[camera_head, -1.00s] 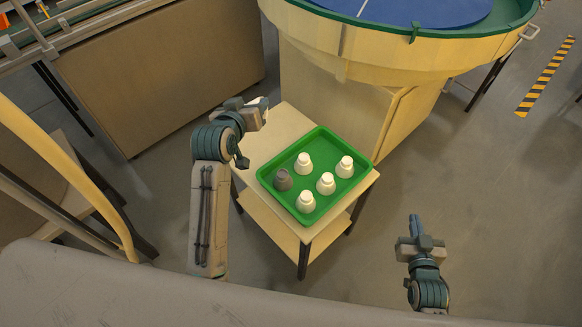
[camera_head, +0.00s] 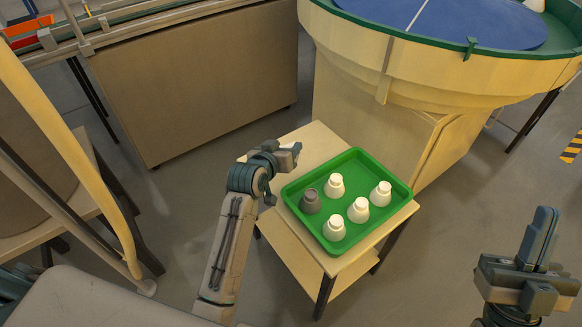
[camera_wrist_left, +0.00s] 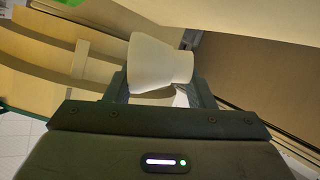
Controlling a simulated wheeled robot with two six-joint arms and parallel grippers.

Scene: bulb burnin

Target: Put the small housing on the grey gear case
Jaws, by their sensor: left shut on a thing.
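My left gripper (camera_head: 296,150) is above the back left part of a small wooden table, beside the green tray (camera_head: 392,176). It is shut on a white bell-shaped part (camera_wrist_left: 158,66), seen tilted between the fingers in the left wrist view. In the head view the held part is hardly visible. A dark grey bell-shaped part (camera_head: 310,202) stands upright in the tray's left corner. Several white bell-shaped parts (camera_head: 335,186) stand upright beside it. I cannot make out a gear case by shape. My right gripper (camera_head: 544,236) is empty at the lower right, its fingers together.
The wooden table (camera_head: 316,140) has a bare strip at its back left. A large round wooden machine (camera_head: 430,80) with a blue disc (camera_head: 450,18) stands behind it. A white thing (camera_head: 535,4) sits at the disc's far right. A conveyor (camera_head: 110,22) runs at upper left.

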